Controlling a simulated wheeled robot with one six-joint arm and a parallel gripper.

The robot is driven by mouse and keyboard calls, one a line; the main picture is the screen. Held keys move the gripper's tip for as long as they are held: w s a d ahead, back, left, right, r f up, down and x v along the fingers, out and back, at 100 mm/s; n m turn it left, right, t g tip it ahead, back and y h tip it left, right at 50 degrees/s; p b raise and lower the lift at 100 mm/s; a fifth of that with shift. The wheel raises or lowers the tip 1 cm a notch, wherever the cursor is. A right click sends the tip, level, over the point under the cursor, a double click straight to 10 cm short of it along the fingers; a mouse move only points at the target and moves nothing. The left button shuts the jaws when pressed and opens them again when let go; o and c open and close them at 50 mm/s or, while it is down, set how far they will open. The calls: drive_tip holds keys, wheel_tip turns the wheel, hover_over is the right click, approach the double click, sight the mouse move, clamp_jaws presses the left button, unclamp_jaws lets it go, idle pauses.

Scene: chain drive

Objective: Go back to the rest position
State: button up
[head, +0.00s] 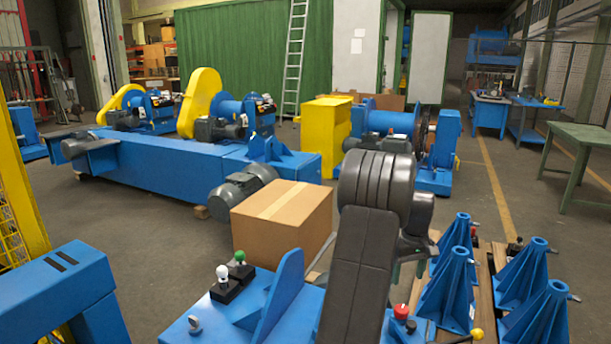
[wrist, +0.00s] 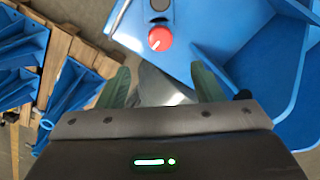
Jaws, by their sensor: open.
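My gripper (wrist: 163,88) shows at the bottom of the wrist view. Its two green fingers stand apart with nothing held between them. A grey patch shows in the gap; I cannot tell what it is. A red knob (wrist: 160,39) on a blue machine surface (wrist: 215,18) lies just beyond the fingers, apart from them. In the head view my dark arm rises in front of the scene and bends over at the top. The red knob (head: 401,312) shows right of the arm's foot.
Blue conical stands (head: 449,285) stand on wooden pallets at the right. A cardboard box (head: 283,220) sits left of my arm. Knobbed levers (head: 231,272) rise from the blue machine in front. Behind are large blue machines (head: 190,165) with yellow guards. Floor is open at the right, near a green table (head: 585,135).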

sight(402, 308)
wheel_tip(402, 308, down, 13)
drive_tip(key=shift+r+b, duration=0.1)
drive_tip(key=shift+b, duration=0.2)
drive_tip(key=shift+r+m, duration=0.1)
drive_tip(key=shift+m, duration=0.2)
drive_tip(key=m, duration=0.4)
drive_tip(key=m+p, duration=0.1)
drive_tip(key=m, duration=0.5)
drive_tip(key=shift+r, duration=0.1)
drive_tip(key=m+p, duration=0.1)
drive_tip(key=m, duration=0.4)
drive_tip(key=shift+m+p, duration=0.3)
drive_tip(key=shift+m, duration=0.1)
drive_tip(key=m+p, duration=0.1)
drive_tip(key=m, duration=0.4)
drive_tip(key=shift+p, duration=0.4)
